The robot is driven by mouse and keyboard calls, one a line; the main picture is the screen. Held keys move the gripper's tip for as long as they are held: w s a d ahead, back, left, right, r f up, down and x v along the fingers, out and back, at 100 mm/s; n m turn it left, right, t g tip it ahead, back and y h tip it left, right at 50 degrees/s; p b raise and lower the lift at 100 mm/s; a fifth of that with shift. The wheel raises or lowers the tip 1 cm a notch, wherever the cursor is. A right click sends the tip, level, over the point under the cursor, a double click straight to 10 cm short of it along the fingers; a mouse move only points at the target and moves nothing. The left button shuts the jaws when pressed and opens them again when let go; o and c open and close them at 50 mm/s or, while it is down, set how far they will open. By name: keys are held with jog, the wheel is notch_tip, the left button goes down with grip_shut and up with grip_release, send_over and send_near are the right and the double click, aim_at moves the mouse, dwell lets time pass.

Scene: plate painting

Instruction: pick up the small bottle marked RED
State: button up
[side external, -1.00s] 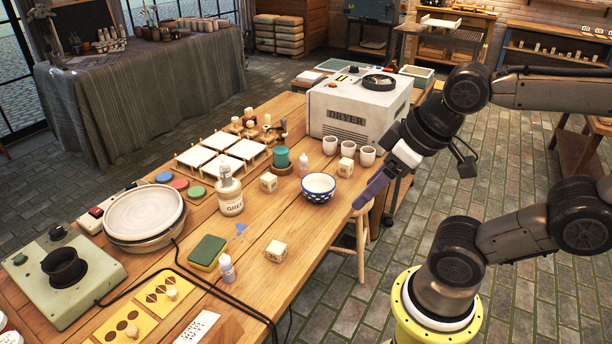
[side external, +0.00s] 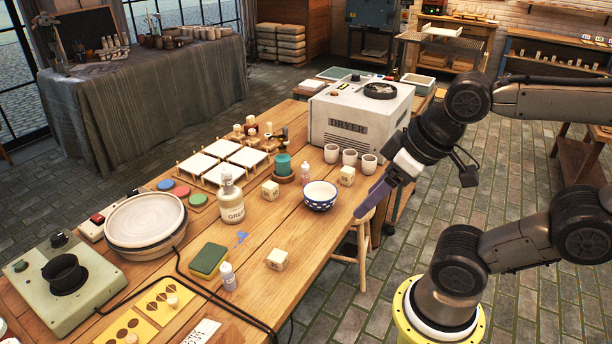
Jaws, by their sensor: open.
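A small white bottle with a pinkish top (side external: 306,172) stands upright behind the blue-patterned bowl, by the green candle-like cylinder. A second small pale bottle (side external: 228,278) with a white top stands upright nearer the front, beside the sponge. The writing on both is too small to read, so I cannot tell which is marked RED. My gripper (side external: 366,205) hangs beyond the table's right edge, right of the bowl, its purple fingers pointing down and left. It is open and holds nothing, apart from both bottles.
Pale cups (side external: 350,157) stand before the dryer (side external: 352,126). A larger labelled bottle (side external: 231,205) stands mid-table. The right front tabletop is clear.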

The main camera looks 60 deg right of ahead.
jog(key=shift+o, duration=0.5)
